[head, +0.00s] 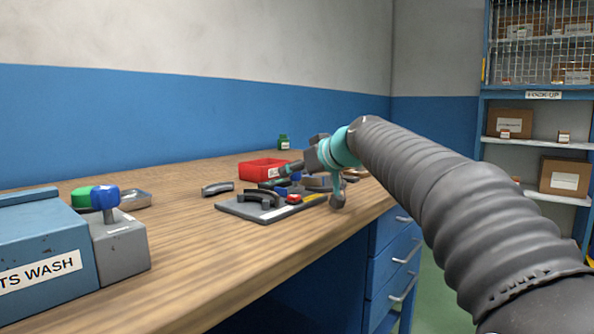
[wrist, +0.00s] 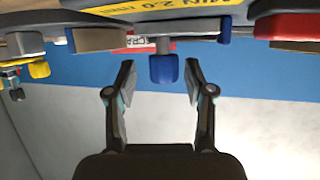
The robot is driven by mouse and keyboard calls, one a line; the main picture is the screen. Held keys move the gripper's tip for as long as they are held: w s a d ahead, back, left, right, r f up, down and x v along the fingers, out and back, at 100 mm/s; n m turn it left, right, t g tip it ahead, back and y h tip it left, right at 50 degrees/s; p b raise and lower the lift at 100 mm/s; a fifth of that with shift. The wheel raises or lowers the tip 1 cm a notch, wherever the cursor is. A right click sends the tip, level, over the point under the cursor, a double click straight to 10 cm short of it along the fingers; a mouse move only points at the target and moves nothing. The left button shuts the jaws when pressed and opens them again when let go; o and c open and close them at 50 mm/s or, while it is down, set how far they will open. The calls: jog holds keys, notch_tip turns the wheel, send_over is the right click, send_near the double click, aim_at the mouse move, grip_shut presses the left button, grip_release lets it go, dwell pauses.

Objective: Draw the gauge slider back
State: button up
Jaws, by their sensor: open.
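A blue knob (wrist: 163,68) on a short grey stem, which looks like the gauge slider's handle, shows at the top middle of the wrist view. It hangs under a grey gauge part labelled "MIN 2.0" (wrist: 165,7); this view appears upside down. My gripper (wrist: 160,75) is open, one finger on each side of the knob, with a visible gap on both sides. In the head view my gripper (head: 281,175) is low over the dark grey gauge plate (head: 235,208) on the bench; it partly hides the blue parts there.
A red bin (head: 258,167) stands behind the plate. Black curved pieces (head: 258,198) and a red block (head: 294,198) are on the plate. Another curved piece (head: 217,188) lies left of it. A blue wash box (head: 45,255) stands at front left. The bench (head: 190,250) between is clear.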

jog(key=v, duration=1.1)
jog(key=shift+d+r, duration=0.15)
jog(key=shift+r, duration=0.1)
jog(key=shift+s, duration=0.15)
jog(key=s+d+f+m+g+h+p, duration=0.1)
jog(key=s+d+f+m+h+p, duration=0.1)
jog(key=s+d+f, duration=0.3)
jog(key=s+d+f+m+g+h+p, duration=0.2)
jog(key=s+d+f+m+h+p, duration=0.1)
jog(key=s+f, duration=1)
jog(key=s+d+f+m+g+h+p, duration=0.1)
jog(key=s+d+f+m+h+p, duration=0.1)
jog(key=s+d+f, duration=0.5)
jog(key=s+f+m+h, duration=0.1)
jog(key=s+f+h, duration=0.1)
jog(key=s, duration=0.4)
jog(key=shift+g+p, duration=0.3)
jog(key=shift+p, duration=0.1)
jog(key=shift+s, duration=0.1)
